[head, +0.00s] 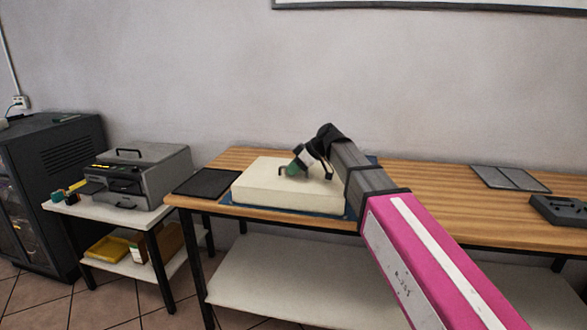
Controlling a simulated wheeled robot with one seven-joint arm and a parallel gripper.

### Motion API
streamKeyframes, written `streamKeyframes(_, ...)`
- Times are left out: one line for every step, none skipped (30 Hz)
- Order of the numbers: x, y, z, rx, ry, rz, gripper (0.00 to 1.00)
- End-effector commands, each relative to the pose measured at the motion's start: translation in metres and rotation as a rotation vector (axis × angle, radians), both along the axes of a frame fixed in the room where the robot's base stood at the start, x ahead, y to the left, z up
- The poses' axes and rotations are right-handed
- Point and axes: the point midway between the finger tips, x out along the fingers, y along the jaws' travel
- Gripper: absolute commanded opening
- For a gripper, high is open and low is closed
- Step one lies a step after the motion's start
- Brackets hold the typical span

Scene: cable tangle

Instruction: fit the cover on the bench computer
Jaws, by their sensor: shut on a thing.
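A cream, box-shaped cover (262,195) is at the left part of the wooden bench. A dark handle shows on its top. My gripper (298,168) is at this handle and shut on it. A blue edge (290,213) shows along the cover's underside. I cannot tell whether the cover rests on it or hangs just above it. No open bench computer shows; whatever is under the cover is hidden.
A dark flat panel (207,182) lies left of the cover. Grey flat panels (510,178) and a dark device (560,210) are at the bench's right. A grey case with a handle (140,175) stands on a white side table (110,214).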

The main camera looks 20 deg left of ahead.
Motion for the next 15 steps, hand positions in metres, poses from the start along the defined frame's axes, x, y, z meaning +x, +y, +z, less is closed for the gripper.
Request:
streamKeyframes(0.0, 0.0001, -0.0004, 0.001, 0.0, 0.0, 0.0)
streamKeyframes(0.0, 0.0001, -0.0008, 0.001, 0.0, 0.0, 0.0)
streamKeyframes(0.0001, 0.0002, -0.0013, 0.001, 0.0, 0.0, 0.0)
streamKeyframes(0.0001, 0.0002, -0.0017, 0.001, 0.0, 0.0, 0.0)
streamKeyframes(0.0001, 0.0002, -0.002, 0.001, 0.0, 0.0, 0.0)
streamKeyframes(0.0, 0.0001, -0.0025, 0.001, -0.001, -0.001, 0.0)
streamKeyframes(0.0, 0.0001, -0.0028, 0.001, 0.0, 0.0, 0.0)
streamKeyframes(0.0, 0.0001, -0.0033, 0.001, -0.001, -0.001, 0.0)
streamKeyframes(0.0001, 0.0002, -0.0037, 0.001, -0.001, -0.001, 0.0)
streamKeyframes(0.0, 0.0001, -0.0041, 0.001, -0.001, -0.001, 0.0)
streamKeyframes(0.0, 0.0001, -0.0044, 0.001, -0.001, -0.001, 0.0)
streamKeyframes(0.0, 0.0001, -0.0049, 0.001, -0.001, -0.001, 0.0)
streamKeyframes(0.0, 0.0001, -0.0053, 0.001, -0.001, -0.001, 0.0)
streamKeyframes(0.0, 0.0001, -0.0057, 0.001, -0.001, -0.001, 0.0)
streamKeyframes(0.0, 0.0001, -0.0062, 0.001, -0.001, -0.001, 0.0)
